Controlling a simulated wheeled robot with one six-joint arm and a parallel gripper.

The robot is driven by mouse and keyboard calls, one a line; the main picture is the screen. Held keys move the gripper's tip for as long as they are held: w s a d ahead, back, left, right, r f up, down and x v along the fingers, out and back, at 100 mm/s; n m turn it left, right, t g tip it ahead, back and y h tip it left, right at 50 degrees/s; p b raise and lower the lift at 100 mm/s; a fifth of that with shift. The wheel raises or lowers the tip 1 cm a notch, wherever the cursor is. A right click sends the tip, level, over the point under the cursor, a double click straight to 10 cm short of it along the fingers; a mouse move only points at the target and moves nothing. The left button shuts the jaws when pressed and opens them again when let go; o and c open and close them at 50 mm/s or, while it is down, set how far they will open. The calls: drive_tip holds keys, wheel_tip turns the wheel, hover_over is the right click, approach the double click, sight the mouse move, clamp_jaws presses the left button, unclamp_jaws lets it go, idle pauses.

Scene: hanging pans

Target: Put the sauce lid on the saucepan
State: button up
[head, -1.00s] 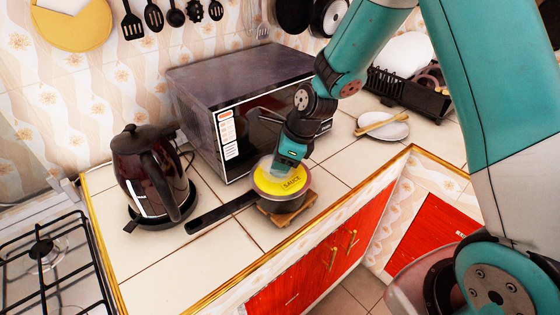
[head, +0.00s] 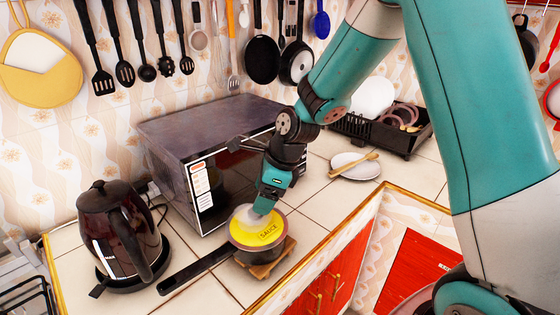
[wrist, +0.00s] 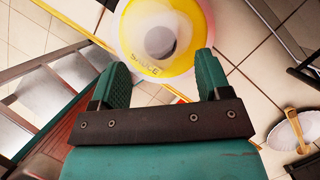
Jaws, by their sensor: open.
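The yellow sauce lid (head: 270,236), marked "SAUCE", rests on top of the dark saucepan (head: 262,257), covering its opening. In the head view I cannot tell whether it is seated exactly all round. The saucepan stands on a wooden trivet (head: 276,265), with its black handle pointing left toward the kettle. My gripper (head: 265,207) is just above the lid and hides its back part. In the wrist view, the lid (wrist: 184,62) with its grey knob (wrist: 160,41) lies beyond the fingertips. My gripper (wrist: 161,65) is open, with nothing held between its fingers.
A dark kettle (head: 122,232) stands left of the saucepan. A microwave (head: 165,165) is close behind. A plate with a wooden utensil (head: 356,165) and a dish rack (head: 405,135) are at right. The counter's gold front edge runs close to the saucepan.

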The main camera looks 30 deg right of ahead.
drive_tip(key=a+p+v, duration=0.2)
drive_tip(key=p+v, duration=0.5)
drive_tip(key=v, duration=1)
drive_tip(key=shift+w+d+r, duration=0.15)
drive_tip(key=shift+w+r, duration=0.2)
drive_tip(key=shift+r, duration=0.3)
drive_tip(key=s+a+n+g+b, duration=0.1)
drive_tip(key=s+a+n, duration=0.4)
drive_tip(key=s+n, duration=0.5)
drive_tip(key=s+a+f+n+g+b, duration=0.1)
drive_tip(key=s+a+n+b, duration=0.2)
drive_tip(key=s+n, duration=0.8)
drive_tip(key=shift+s+a+f+n+b, duration=0.25)
drive_tip(key=shift+a+n, duration=1.05)
drive_tip(key=shift+n, duration=3.5)
